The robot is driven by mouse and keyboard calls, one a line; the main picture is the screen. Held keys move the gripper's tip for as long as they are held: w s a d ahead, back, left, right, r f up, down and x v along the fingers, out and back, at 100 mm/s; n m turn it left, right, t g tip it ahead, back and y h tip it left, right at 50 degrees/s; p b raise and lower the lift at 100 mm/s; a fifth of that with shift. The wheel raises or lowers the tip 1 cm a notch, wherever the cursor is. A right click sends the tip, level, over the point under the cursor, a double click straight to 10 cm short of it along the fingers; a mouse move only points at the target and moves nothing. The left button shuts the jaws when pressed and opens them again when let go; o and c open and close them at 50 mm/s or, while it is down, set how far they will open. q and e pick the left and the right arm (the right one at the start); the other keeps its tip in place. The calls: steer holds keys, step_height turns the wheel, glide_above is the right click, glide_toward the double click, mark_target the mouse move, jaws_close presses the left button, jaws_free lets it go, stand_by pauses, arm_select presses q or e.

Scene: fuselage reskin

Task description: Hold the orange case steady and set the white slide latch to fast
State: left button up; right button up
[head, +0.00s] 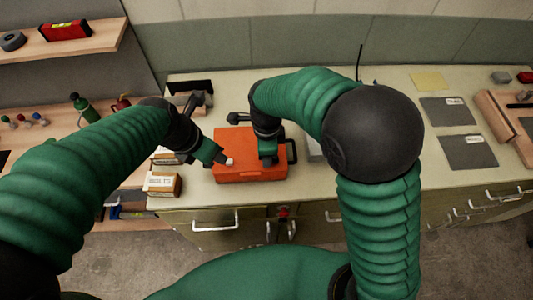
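The orange case (238,140) lies closed on the light workbench, with a dark handle (291,150) at its right side. A small white piece (229,161), which looks like the slide latch, shows on the left part of the case top. My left gripper (222,157) comes in from the left with its tip right beside the white piece; I cannot tell if they touch. My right gripper (268,159) points down onto the right half of the case and seems to meet its top. The finger gaps are too small to make out, and the latch's markings cannot be read.
Small labelled boxes (162,184) stand left of the case at the bench's front edge. A grey object (314,149) sits close to the case's right, partly behind my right arm. Dark labelled sheets (447,111) lie farther right. Bare bench top (340,190) shows right of the case.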

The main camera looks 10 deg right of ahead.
jaws_close()
steer(key=shift+d, duration=0.2)
stand_by(0.8)
steer(key=shift+o, duration=0.7)
jaws_free()
steer(key=shift+r, duration=0.1)
step_height(320, 180, up, 17)
steer(key=shift+f, duration=0.2)
